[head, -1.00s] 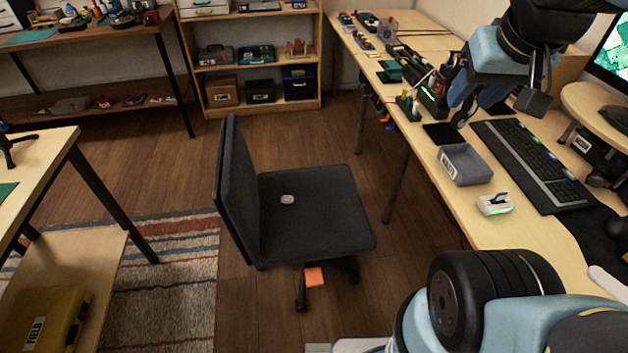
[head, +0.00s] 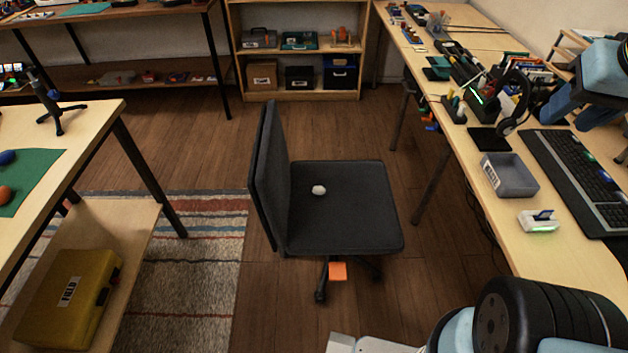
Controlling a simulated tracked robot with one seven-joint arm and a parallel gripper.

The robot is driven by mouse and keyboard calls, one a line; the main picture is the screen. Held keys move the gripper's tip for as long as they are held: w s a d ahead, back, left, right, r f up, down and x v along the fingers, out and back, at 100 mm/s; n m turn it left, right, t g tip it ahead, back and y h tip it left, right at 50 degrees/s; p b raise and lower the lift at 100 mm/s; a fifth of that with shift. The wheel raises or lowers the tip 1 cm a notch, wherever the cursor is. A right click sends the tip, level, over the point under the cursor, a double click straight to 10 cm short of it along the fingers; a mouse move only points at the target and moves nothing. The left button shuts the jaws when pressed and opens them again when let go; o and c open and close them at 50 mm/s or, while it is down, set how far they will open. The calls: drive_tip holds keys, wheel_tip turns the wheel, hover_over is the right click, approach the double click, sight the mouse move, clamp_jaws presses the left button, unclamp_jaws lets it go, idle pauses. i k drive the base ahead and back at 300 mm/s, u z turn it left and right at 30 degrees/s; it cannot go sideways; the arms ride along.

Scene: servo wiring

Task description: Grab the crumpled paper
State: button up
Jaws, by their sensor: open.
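The crumpled paper (head: 319,189) is a small whitish ball on the seat of the dark office chair (head: 355,215), left of the seat's middle and near the backrest. Nothing covers it. My gripper (head: 572,110) shows only in part at the upper right edge, above the keyboard end of the right desk. Its blue fingers are open, and I see nothing between them. It is well to the right of the paper and apart from it.
The chair's backrest (head: 272,180) rises left of the paper. The right desk (head: 495,225) holds a grey tray (head: 508,176), a keyboard (head: 585,175) and a headset (head: 515,105). A left table (head: 90,130) stands over a yellow case (head: 70,300). Wood floor lies open behind the chair.

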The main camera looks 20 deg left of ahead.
sight(318, 190)
drive_tip(key=u, duration=0.15)
drive_tip(key=k, duration=0.65)
drive_tip(key=u, duration=1.45)
drive_tip(key=i, duration=1)
